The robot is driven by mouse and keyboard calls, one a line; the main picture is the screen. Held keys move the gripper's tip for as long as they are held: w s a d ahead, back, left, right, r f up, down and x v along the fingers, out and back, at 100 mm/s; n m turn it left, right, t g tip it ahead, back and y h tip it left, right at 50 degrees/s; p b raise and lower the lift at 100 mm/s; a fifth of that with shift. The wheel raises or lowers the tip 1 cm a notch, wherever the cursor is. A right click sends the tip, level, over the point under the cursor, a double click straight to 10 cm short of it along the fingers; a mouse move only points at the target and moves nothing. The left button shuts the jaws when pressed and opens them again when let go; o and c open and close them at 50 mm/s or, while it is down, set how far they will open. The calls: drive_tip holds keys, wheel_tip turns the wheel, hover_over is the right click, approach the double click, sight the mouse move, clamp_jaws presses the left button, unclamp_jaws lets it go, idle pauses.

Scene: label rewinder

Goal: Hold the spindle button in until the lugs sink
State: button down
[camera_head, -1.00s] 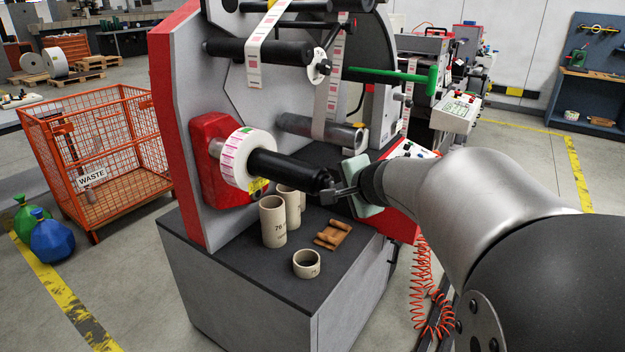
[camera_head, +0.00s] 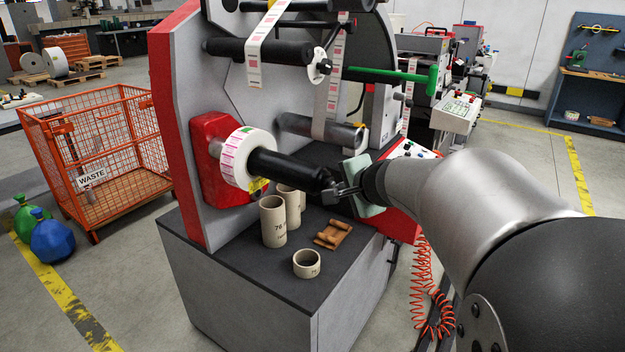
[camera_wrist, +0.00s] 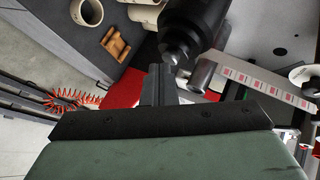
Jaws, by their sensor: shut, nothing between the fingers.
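The black spindle (camera_head: 290,168) sticks out from the red hub on the rewinder's grey face, with a white label roll (camera_head: 248,158) on its inner part. My gripper (camera_head: 335,192) is shut and empty at the spindle's free end. In the wrist view the spindle (camera_wrist: 196,22) comes down from the top, and its end button (camera_wrist: 174,53) shows as a small rounded metal tip. My closed fingers (camera_wrist: 157,85) point at that tip, at or very near it. I cannot tell whether they touch or whether the button is pressed. The lugs cannot be made out.
Cardboard cores (camera_head: 272,222), a short core ring (camera_head: 306,263) and a brown wooden piece (camera_head: 333,236) stand on the dark cabinet top below the spindle. A lower roller (camera_head: 345,135) lies behind. An orange waste cage (camera_head: 100,150) stands at left.

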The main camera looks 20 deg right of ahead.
drive_tip(key=shift+s+d, duration=0.45)
drive_tip(key=shift+s, duration=0.1)
drive_tip(key=s+d+b, duration=0.1)
drive_tip(key=s, duration=0.1)
drive_tip(key=s+d+b, duration=0.1)
drive_tip(key=s+d, duration=0.1)
drive_tip(key=shift+d, duration=0.1)
idle(0.4)
drive_tip(key=s+a+f+n+g+y, duration=0.2)
drive_tip(key=s+a+f+n+g, duration=0.65)
drive_tip(key=a, duration=0.65)
drive_tip(key=s+f+n+g+h, duration=0.1)
drive_tip(key=s+f+n, duration=0.2)
drive_tip(key=s, duration=0.3)
drive_tip(key=s+a+f+n+g+h+p, duration=0.1)
drive_tip(key=s+f+n, duration=0.3)
drive_tip(key=s, duration=0.3)
drive_tip(key=shift+f+g+h, duration=0.35)
drive_tip(key=shift+f+h, duration=0.05)
drive_tip(key=shift+f, duration=0.4)
